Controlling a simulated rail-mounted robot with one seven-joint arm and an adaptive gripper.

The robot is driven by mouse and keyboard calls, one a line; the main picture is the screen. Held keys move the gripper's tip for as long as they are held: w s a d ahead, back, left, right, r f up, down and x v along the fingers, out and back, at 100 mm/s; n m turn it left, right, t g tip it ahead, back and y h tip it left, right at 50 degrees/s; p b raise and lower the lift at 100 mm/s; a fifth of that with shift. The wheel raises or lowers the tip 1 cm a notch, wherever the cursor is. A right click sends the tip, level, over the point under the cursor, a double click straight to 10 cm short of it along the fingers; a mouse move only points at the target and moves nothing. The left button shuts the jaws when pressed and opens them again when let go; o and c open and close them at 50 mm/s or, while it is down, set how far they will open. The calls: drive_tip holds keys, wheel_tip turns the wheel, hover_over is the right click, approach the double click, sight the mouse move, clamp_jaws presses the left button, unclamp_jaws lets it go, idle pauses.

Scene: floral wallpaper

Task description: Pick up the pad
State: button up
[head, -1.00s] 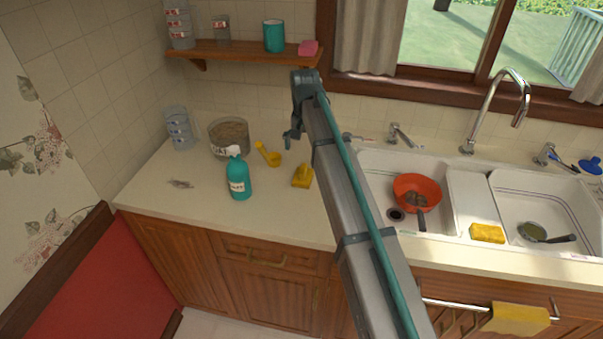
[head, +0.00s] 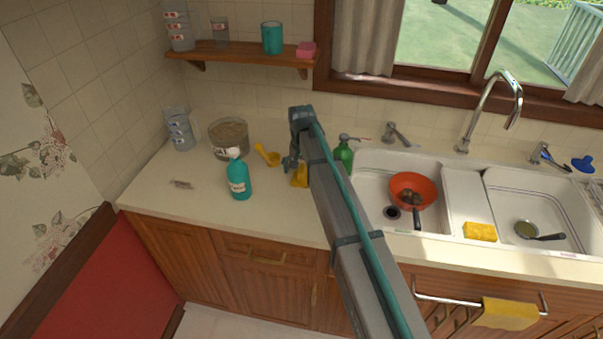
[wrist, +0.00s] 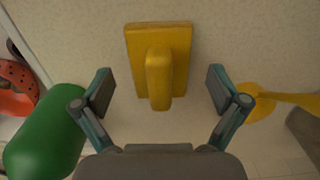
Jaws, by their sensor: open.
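The pad (wrist: 177,40) is a yellow block with a raised handle, lying on the counter. In the wrist view it is centred just beyond my fingertips. In the head view the pad (head: 298,179) is partly hidden by my gripper and arm. My gripper (wrist: 160,90) is open and empty above the counter, its two fingers spread to either side of the pad's handle end. In the head view my gripper (head: 291,164) is just above the pad. No contact between them is visible.
A green bottle (wrist: 45,135) stands close to my left finger in the wrist view, and a yellow scoop (wrist: 262,103) lies near the right one.

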drive_tip(key=shift+f, duration=0.4)
drive_tip(key=c, duration=1.3)
drive_tip(key=shift+o, duration=0.2)
drive_tip(key=shift+r, duration=0.1)
drive_tip(key=shift+r+b, duration=0.3)
drive_tip(key=shift+r, duration=0.55)
drive_tip(key=s+d+r+b, duration=0.5)
drive_tip(key=s+d+r, duration=0.2)
drive_tip(key=s+r, duration=0.4)
drive_tip(key=shift+s, duration=0.6)
drive_tip(key=shift+r, duration=0.1)
